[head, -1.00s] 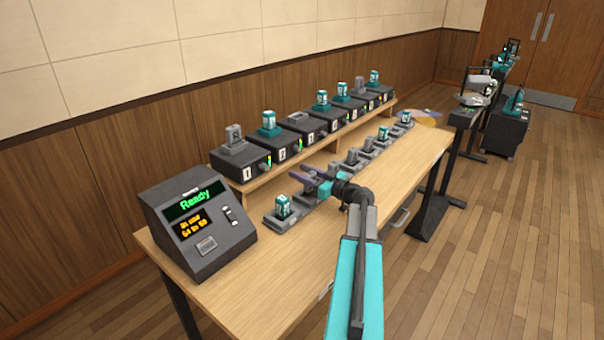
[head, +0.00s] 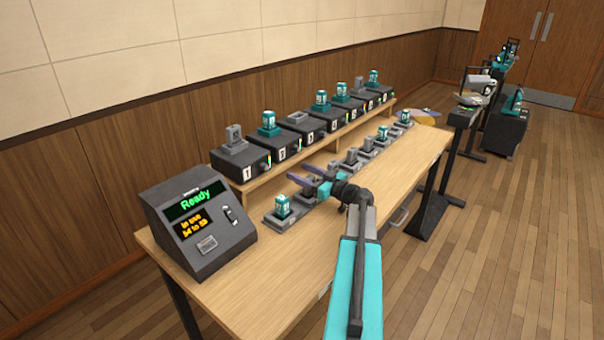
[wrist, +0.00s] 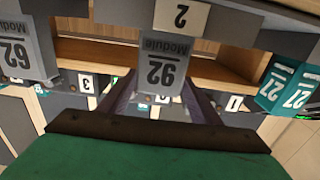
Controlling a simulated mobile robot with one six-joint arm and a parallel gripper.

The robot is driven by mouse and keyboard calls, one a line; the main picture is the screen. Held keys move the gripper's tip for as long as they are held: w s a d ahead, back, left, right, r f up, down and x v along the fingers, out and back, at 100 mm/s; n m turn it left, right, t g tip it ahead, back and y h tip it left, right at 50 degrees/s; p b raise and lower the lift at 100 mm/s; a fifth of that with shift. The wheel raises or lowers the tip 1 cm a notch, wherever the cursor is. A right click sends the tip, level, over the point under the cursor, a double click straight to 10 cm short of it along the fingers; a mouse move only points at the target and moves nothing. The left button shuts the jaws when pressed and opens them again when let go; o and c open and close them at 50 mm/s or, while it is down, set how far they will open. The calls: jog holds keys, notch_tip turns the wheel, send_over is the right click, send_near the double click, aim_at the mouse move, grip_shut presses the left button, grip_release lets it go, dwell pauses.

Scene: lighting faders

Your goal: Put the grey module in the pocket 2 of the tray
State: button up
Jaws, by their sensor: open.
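A grey module marked 92 (wrist: 163,72) stands between my open fingers in the wrist view, which is upside down. A plate marked 2 (wrist: 181,14) shows right at its base, so it appears to be seated in pocket 2 of the tray. My gripper (wrist: 160,100) is open, with one finger on each side of the module; I cannot tell whether either touches it. In the head view my gripper (head: 298,172) is over the front row on the table, just right of a teal module (head: 282,207), and largely hides module 92.
Black numbered units (head: 241,165) line the shelf behind. A console reading Ready (head: 195,215) stands at the left. The table's front (head: 310,250) is clear.

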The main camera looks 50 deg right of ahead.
jog(key=shift+f, duration=0.55)
jog(key=shift+r+b, duration=0.2)
jog(key=shift+b, duration=0.2)
jog(key=s+d, duration=0.1)
jog(key=s, duration=1.1)
jog(key=shift+r, duration=0.45)
jog(key=shift+s+d, duration=0.1)
